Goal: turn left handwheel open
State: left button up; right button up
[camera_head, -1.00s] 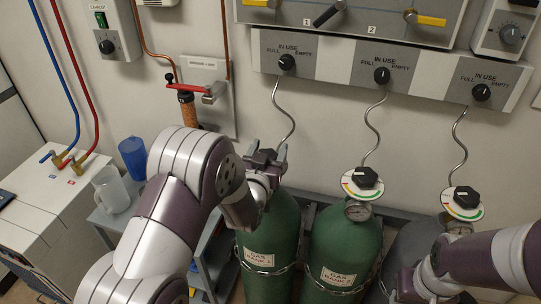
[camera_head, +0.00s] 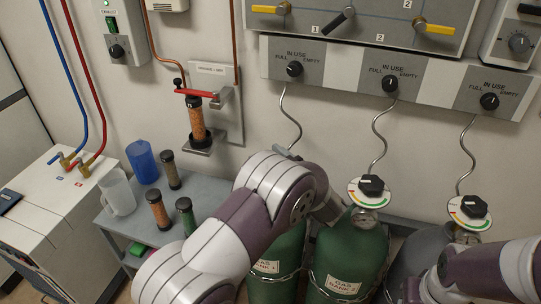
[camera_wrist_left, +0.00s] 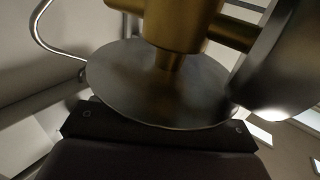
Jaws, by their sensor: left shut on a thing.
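The left green gas cylinder (camera_head: 270,285) stands below my left arm, and its handwheel is hidden behind that arm in the head view. Only a small grey part of my left gripper (camera_head: 287,153) shows past the forearm, at the cylinder's top. In the left wrist view a round dark disc (camera_wrist_left: 150,85) sits under a brass valve body (camera_wrist_left: 185,22), close against my gripper's dark palm. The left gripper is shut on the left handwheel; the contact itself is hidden. My right gripper (camera_head: 411,291) barely shows at the bottom right, its fingers unclear.
The middle cylinder (camera_head: 343,255) and right cylinder each carry a black handwheel (camera_head: 371,185) (camera_head: 474,206) above a coloured dial. A shelf (camera_head: 215,190) at left holds a blue cup (camera_head: 143,162), a clear jug (camera_head: 117,192) and several capped tubes. The selector panel (camera_head: 340,75) spans the wall.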

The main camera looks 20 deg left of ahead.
pick_arm(q)
jog(key=shift+s+a+n+g+y, duration=0.1)
jog(key=shift+n+g+y, duration=0.45)
jog(key=shift+n+g, duration=0.4)
jog(key=shift+s+a+n+g+y, duration=0.1)
jog(key=shift+n+g+y, duration=0.5)
jog(key=shift+g, duration=0.55)
jog(key=shift+r+n+g, duration=0.1)
jog(key=shift+n+g, duration=0.15)
jog(key=shift+g, duration=0.05)
jog(key=o, duration=1)
jog(key=shift+c, duration=0.2)
jog(key=v, duration=0.7)
jog(key=shift+d+b, duration=0.25)
jog(key=shift+b, duration=0.05)
